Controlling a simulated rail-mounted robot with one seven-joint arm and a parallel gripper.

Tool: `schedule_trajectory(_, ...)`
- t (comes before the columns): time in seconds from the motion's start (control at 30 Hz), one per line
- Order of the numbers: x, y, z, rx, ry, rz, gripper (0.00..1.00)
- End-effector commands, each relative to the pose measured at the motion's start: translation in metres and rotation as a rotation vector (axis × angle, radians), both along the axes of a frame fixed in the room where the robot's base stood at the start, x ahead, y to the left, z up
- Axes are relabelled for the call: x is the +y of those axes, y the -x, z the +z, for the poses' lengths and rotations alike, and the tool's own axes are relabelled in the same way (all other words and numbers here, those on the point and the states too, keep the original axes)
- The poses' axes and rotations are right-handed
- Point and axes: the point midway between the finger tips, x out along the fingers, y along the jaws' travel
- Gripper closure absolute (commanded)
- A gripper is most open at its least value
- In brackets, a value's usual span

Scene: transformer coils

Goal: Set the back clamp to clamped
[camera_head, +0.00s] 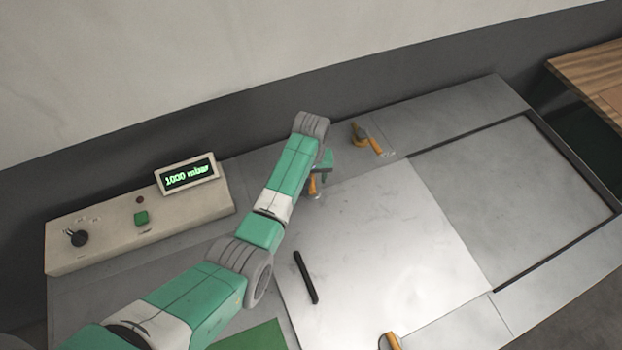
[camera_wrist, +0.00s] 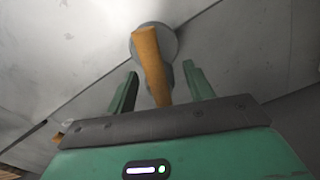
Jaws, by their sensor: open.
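My gripper (camera_head: 324,166) is over the back edge of the metal table, partly hidden by my arm. An orange clamp handle (camera_head: 313,185) shows just below it in the head view. In the wrist view my gripper (camera_wrist: 160,69) is open, with an orange handle (camera_wrist: 149,58) between and beyond its two green fingers. The handle stands over a round grey base; no contact with the fingers is visible. A second orange-handled clamp (camera_head: 375,145) is at the table's back edge, right of my gripper. I cannot tell for certain which is the back clamp.
Another orange handle (camera_head: 393,341) is at the front edge. A black bar (camera_head: 305,277) lies on the bright plate (camera_head: 400,240). A control box (camera_head: 140,220) with a display (camera_head: 188,175) reading 1000 mbar stands at the left. The plate's middle is clear.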

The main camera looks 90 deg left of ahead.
Motion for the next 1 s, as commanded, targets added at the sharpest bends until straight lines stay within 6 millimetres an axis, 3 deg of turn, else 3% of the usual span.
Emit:
schedule_trajectory(0.1, 0.000, -0.001, 0.028, -0.001, -0.002, -0.001, 0.48)
schedule_trajectory(0.23, 0.000, 0.000, 0.045, -0.001, 0.000, 0.000, 0.48)
schedule_trajectory(0.57, 0.000, 0.000, 0.051, 0.000, 0.001, 0.000, 0.48)
schedule_trajectory(0.67, -0.001, 0.008, 0.053, -0.025, 0.013, 0.064, 0.67)
schedule_trajectory(0.83, -0.015, 0.064, 0.072, -0.250, 0.157, 0.647, 1.00)
schedule_trajectory(1.0, -0.033, 0.117, 0.103, -0.468, 0.383, 1.248, 1.00)
